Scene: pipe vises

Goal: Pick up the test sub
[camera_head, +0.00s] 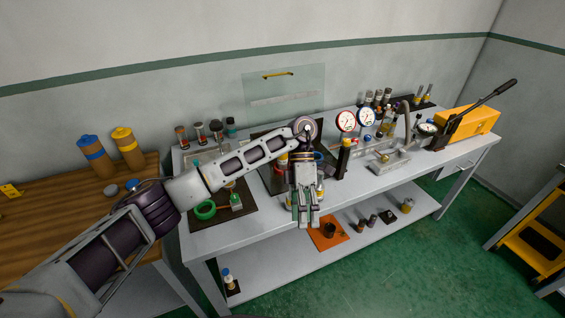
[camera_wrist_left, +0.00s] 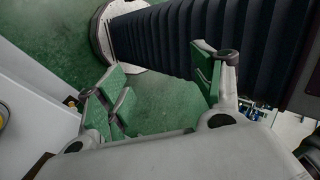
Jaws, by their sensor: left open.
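I cannot tell for certain which piece is the test sub. Several small fittings stand on the lower shelf: a dark, rusty-looking cylinder (camera_head: 331,230) on an orange mat (camera_head: 319,243), small dark cylinders (camera_head: 373,220) to its right, and a brass-coloured cylinder (camera_head: 407,205) farther right. My left gripper (camera_head: 308,221) points down in front of the bench's front edge, above and left of the orange mat. In the left wrist view its green-padded fingers (camera_wrist_left: 156,86) are apart, with only green floor between them. My right gripper shows in neither view.
The white bench top (camera_head: 270,219) holds a green ring (camera_head: 205,210) on a dark mat, two dial gauges (camera_head: 346,121), and a yellow pump (camera_head: 478,121) with a long lever. Green floor (camera_head: 400,270) lies open in front.

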